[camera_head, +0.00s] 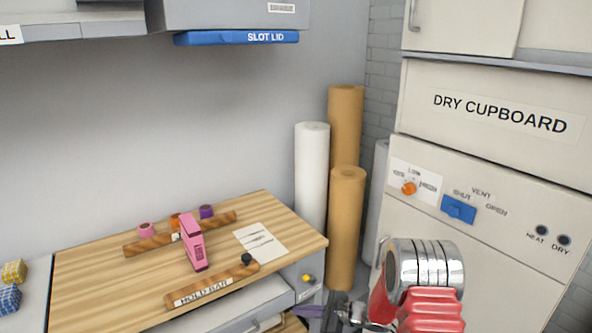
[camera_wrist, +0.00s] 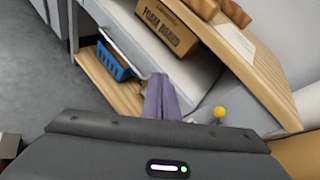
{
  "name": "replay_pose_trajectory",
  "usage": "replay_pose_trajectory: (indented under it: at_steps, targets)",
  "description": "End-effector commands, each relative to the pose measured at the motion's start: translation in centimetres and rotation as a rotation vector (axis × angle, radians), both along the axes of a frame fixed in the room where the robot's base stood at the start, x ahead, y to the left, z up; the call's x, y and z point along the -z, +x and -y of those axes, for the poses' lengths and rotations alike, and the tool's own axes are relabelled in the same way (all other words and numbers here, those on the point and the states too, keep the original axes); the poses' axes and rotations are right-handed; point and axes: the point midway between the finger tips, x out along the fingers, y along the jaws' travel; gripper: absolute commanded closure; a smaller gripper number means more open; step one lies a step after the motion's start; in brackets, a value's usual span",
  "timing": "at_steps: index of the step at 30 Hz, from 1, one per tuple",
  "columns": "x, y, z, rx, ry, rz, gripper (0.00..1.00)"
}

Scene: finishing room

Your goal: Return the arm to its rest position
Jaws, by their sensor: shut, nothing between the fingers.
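My arm (camera_head: 425,270), with chrome rings and red ribbed parts, shows at the lower right of the head view. My gripper (camera_wrist: 164,82) is at the middle of the wrist view, its purple-grey fingers together with nothing between them. In the head view the fingers (camera_head: 308,311) show at the bottom edge, in front of the bench's right end. They hang in front of the bench's lower part and hide some of it. I cannot tell whether they touch anything.
The wooden bench (camera_head: 90,270) carries a pink tool (camera_head: 193,243), a paper sheet (camera_head: 261,243) and the hold bar (camera_head: 213,286). A yellow knob (camera_wrist: 220,112) is close right of my gripper. A blue basket (camera_wrist: 114,62) is below. The dry cupboard (camera_head: 480,255) stands right.

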Motion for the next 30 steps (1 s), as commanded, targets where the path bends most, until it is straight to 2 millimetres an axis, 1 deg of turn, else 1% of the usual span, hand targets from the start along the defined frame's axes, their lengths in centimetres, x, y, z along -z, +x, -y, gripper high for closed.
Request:
replay_pose_trajectory:
  at_steps: [1, 6, 14, 21, 30]
  targets:
    - [-1.1, -1.1, -0.3, -0.048, -0.029, 0.012, 1.00]
    - [-3.8, -5.0, -0.9, -0.215, -0.130, 0.051, 1.00]
    - [-7.7, -10.6, -0.5, -0.440, -0.285, 0.118, 1.00]
    - [-10.9, -15.4, 0.8, -0.626, -0.427, 0.184, 1.00]
    - [-14.5, -20.7, 3.2, -0.828, -0.608, 0.272, 1.00]
